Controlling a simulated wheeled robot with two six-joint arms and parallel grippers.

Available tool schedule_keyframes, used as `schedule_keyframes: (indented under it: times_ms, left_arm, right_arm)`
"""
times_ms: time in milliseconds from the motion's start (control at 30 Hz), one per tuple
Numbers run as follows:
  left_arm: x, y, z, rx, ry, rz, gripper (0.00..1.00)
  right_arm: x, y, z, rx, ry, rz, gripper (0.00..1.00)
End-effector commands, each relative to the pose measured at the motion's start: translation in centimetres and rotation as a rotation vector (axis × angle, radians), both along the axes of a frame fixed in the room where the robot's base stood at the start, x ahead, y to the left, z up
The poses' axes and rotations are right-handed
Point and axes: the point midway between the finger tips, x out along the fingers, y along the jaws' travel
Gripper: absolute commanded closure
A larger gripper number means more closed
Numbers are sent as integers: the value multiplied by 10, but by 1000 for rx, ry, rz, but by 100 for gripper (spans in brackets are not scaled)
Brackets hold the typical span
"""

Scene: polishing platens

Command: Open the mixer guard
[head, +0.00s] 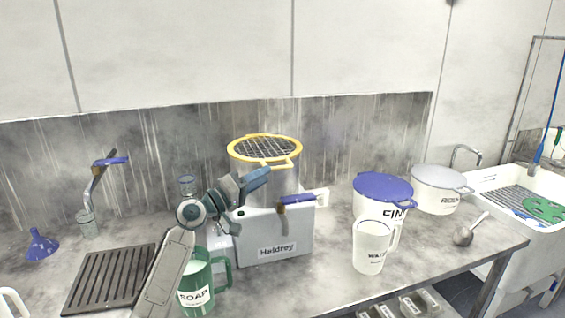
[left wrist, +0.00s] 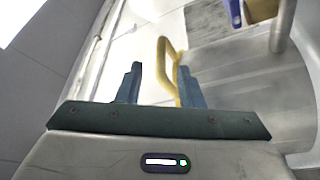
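The mixer (head: 275,232), a white box marked "Haldrey" with a metal bowl (head: 285,184), stands on the counter. Its guard (head: 265,147), a yellow ring with wire mesh, lies over the bowl's top. A yellow handle loop (head: 276,163) sticks out at its front. My left gripper (head: 266,176) is just in front of and below this handle, with its fingers apart. In the left wrist view the left gripper (left wrist: 160,85) is open, and the yellow handle (left wrist: 164,62) shows between its fingers, closer to the right one. I cannot tell whether they touch. My right gripper is out of view.
A blue-handled lever (head: 297,199) projects from the mixer's front. A green soap jug (head: 196,285) stands close to my left arm. A white jug (head: 370,247), a blue-lidded tub (head: 383,187) and a pot (head: 437,190) stand right. A drain grate (head: 108,278) lies left.

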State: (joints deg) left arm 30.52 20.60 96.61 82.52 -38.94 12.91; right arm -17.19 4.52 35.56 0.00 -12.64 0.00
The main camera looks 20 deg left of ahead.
Motion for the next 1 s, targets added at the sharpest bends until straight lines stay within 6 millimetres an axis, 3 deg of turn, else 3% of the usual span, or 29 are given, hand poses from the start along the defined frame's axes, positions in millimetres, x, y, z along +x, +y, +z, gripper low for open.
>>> schedule_keyframes:
  times_ms: [100, 400, 767, 800, 967, 1000]
  left_arm:
    - [19, -16, 11, -3, 1, -4, 66]
    - [53, -40, 16, 1, 2, -1, 66]
    - [58, -44, 16, 3, 0, -1, 66]
    - [58, -44, 16, 3, 0, -1, 68]
    - [58, -44, 16, 3, 0, -1, 99]
    - [58, -44, 16, 3, 0, -1, 100]
  right_arm:
    - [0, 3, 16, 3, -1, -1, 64]
    - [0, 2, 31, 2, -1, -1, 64]
    - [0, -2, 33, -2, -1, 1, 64]
    - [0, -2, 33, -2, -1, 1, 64]
    - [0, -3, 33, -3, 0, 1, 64]
    - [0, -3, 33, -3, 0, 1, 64]
